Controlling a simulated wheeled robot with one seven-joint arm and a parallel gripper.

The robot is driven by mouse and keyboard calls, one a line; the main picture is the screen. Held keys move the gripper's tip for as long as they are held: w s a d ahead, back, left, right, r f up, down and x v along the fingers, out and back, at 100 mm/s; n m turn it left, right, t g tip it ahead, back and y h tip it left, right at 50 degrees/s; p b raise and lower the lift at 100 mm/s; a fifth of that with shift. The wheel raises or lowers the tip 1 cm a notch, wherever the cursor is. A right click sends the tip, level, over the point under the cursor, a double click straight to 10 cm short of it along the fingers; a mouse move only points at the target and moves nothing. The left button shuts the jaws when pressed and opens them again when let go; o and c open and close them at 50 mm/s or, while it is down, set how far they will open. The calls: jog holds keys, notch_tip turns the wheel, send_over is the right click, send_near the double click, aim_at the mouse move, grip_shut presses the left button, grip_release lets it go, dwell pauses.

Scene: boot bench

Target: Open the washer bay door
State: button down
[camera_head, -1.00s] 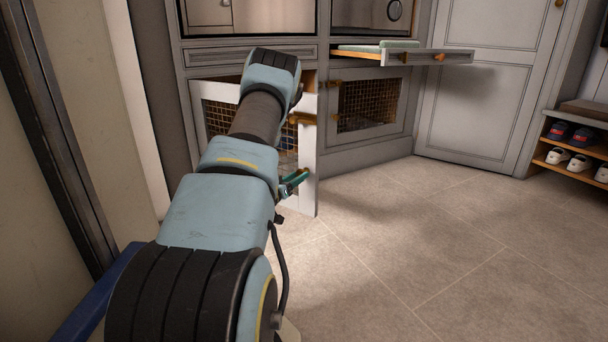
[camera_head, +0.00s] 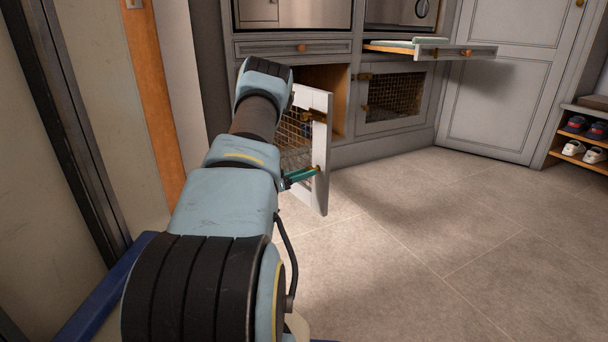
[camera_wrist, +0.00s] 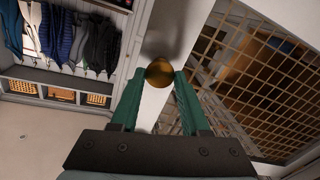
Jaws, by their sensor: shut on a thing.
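The washer bay door (camera_head: 321,150) is a white-framed door with a brass mesh panel, low on the cabinet under the left appliance. It stands swung well out, with an orange-brown cabinet interior (camera_head: 326,88) showing behind it. My gripper (camera_head: 305,176) is at the door's free edge, its green fingers shut on the round brass knob (camera_wrist: 159,72). The wrist view shows the knob between the fingertips, with the mesh panel (camera_wrist: 255,75) to the right. My arm hides the left part of the door and opening.
A drawer (camera_head: 455,51) with a pale folded item juts out above a closed mesh door (camera_head: 392,98) on the right. A shoe rack (camera_head: 578,140) stands at far right. The tiled floor (camera_head: 420,220) between is clear. A wall is close on the left.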

jog(key=shift+c, duration=1.9)
grip_release()
jog(key=p+v, duration=0.3)
jog(key=v, duration=0.7)
jog(key=shift+s+a, duration=0.25)
